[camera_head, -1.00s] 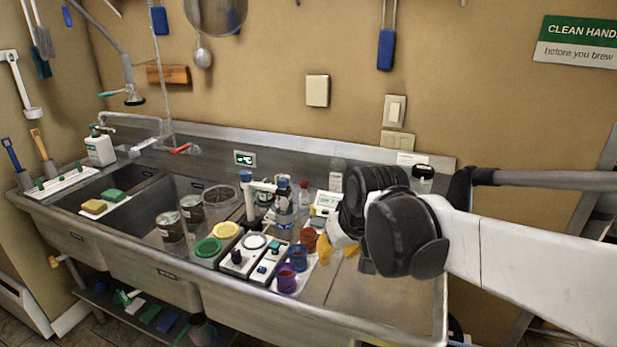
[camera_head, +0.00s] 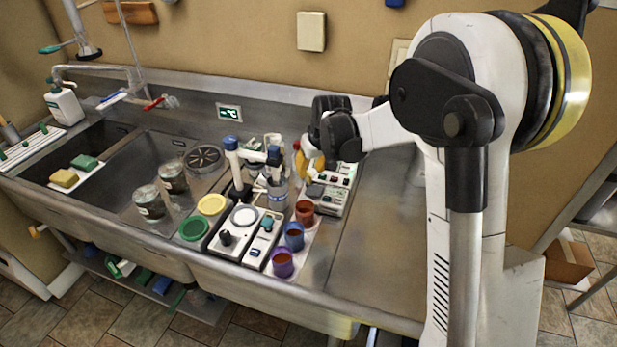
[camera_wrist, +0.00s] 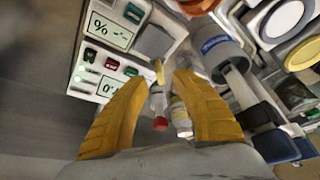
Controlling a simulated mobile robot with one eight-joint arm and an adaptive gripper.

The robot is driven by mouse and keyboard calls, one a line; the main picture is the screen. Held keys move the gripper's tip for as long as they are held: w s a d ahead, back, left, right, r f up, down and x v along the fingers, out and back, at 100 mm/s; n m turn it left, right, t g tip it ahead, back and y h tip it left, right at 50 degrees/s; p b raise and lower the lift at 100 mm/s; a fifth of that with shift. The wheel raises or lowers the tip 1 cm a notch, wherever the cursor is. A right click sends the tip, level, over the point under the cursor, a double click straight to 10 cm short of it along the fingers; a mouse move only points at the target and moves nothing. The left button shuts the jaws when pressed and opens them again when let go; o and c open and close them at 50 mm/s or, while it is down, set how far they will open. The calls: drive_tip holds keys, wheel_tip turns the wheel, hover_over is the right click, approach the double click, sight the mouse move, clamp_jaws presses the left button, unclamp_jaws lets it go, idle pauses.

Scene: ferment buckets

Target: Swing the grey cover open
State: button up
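A small grey square flap, which looks like the grey cover (camera_wrist: 153,42), sits on a white meter box (camera_wrist: 103,62) in the wrist view. It appears closed, lying flat. In the head view the same box (camera_head: 333,196) stands on the steel counter, with a grey patch (camera_head: 315,190) on its near left part. My gripper (camera_wrist: 161,78) has two yellow ribbed fingers, spread apart with nothing held between them. Its tips are close to the cover's lower edge, where a small yellowish tab (camera_wrist: 159,72) shows; contact cannot be told. In the head view my gripper (camera_head: 302,168) hangs just above the box, partly hidden by my wrist.
Left of the box stand a grey cylinder (camera_head: 277,194) and blue-capped probes (camera_head: 232,158). Brown, blue and purple cups (camera_head: 294,237) stand in front. The counter's right side (camera_head: 375,250) is clear.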

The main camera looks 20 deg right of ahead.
sight(309, 173)
drive_tip(key=shift+b+x, duration=0.35)
drive_tip(key=shift+x, duration=1.25)
drive_tip(key=shift+r, duration=0.1)
clamp_jaws()
